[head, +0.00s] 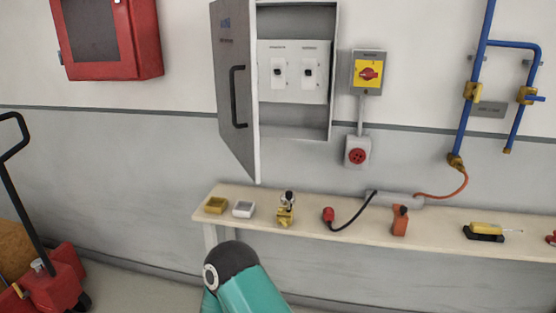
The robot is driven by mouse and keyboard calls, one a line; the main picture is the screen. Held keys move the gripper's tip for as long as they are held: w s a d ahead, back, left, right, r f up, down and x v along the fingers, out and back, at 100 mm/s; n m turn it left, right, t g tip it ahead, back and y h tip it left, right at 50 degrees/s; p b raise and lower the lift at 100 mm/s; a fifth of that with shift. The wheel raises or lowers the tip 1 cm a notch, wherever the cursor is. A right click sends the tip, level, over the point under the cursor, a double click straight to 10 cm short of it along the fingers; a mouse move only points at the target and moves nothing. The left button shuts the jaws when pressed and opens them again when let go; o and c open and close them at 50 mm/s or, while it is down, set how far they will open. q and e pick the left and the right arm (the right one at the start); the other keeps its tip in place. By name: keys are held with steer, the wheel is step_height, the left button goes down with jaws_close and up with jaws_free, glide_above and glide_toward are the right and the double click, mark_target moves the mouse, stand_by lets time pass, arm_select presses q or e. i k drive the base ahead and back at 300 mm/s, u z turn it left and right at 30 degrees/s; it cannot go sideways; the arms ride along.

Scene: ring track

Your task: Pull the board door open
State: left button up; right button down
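The board door (234,88) is a grey panel hinged at the left side of the wall-mounted electrical board (333,75). It stands swung well out from the wall. A dark bar handle (238,97) is on its outer face. Inside the open board, a light panel carries two switches (293,72). A teal arm link of mine with a dark joint shows at the bottom, below the door and apart from it. Neither of my grippers shows in the head view. Nothing is seen touching the door or its handle.
A narrow bench (355,232) below holds small boxes, a red plug with a black cable and an orange tool (400,220). A red cabinet (108,38) hangs left. A red pallet truck (50,280) stands lower left.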

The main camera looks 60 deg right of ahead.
mark_target(234, 29)
steer(key=z, duration=0.95)
steer(key=i, duration=0.3)
steer(key=z, duration=0.85)
steer(key=i, duration=0.75)
steer(key=u, duration=0.2)
steer(key=k, duration=0.9)
steer(key=z, duration=0.15)
steer(key=i, duration=1)
steer(key=u, duration=0.1)
